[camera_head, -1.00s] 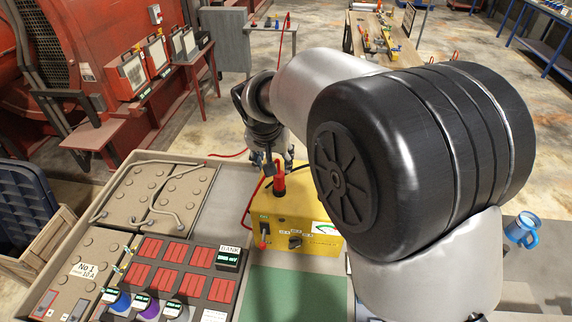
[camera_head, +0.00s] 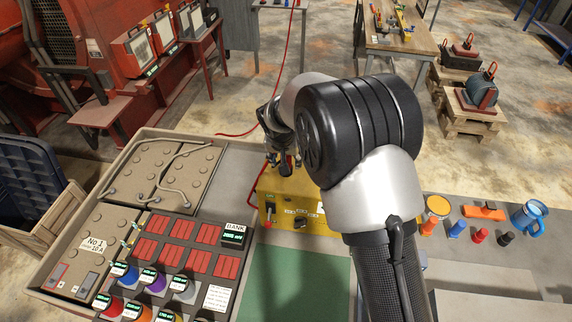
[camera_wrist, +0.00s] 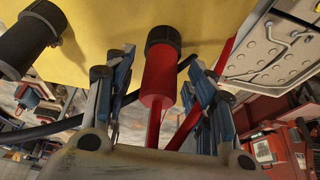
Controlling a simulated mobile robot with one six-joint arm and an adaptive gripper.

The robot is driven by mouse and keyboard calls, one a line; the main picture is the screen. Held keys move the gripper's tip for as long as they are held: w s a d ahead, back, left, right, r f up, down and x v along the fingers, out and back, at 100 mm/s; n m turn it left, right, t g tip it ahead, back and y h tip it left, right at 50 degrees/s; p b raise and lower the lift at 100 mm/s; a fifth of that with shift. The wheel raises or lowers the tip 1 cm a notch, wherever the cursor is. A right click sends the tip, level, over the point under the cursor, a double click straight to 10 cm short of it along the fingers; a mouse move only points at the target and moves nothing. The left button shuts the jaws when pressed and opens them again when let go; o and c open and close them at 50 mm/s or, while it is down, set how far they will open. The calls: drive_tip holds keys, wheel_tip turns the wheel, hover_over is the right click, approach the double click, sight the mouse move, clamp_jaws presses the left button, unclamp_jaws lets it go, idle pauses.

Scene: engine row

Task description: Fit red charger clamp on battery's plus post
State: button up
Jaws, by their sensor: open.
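The red charger clamp (camera_wrist: 158,78) shows in the wrist view as a red cylinder with a black ring, against the yellow charger (camera_wrist: 98,22). My gripper (camera_wrist: 160,68) is open, with one blue-padded finger on each side of the clamp; I cannot tell whether they touch it. A black clamp (camera_wrist: 28,42) is at the upper left. In the head view my gripper (camera_head: 276,160) is above the back of the charger (camera_head: 283,210) and mostly hides the red clamp.
A beige cell bank (camera_head: 160,165) and a panel of red blocks and coloured knobs (camera_head: 185,250) lie left of the charger. A blue mug (camera_head: 528,218) and several small coloured items stand on the bench at right. A green mat (camera_head: 290,280) lies clear in front.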

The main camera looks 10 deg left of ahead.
clamp_jaws()
idle(0.8)
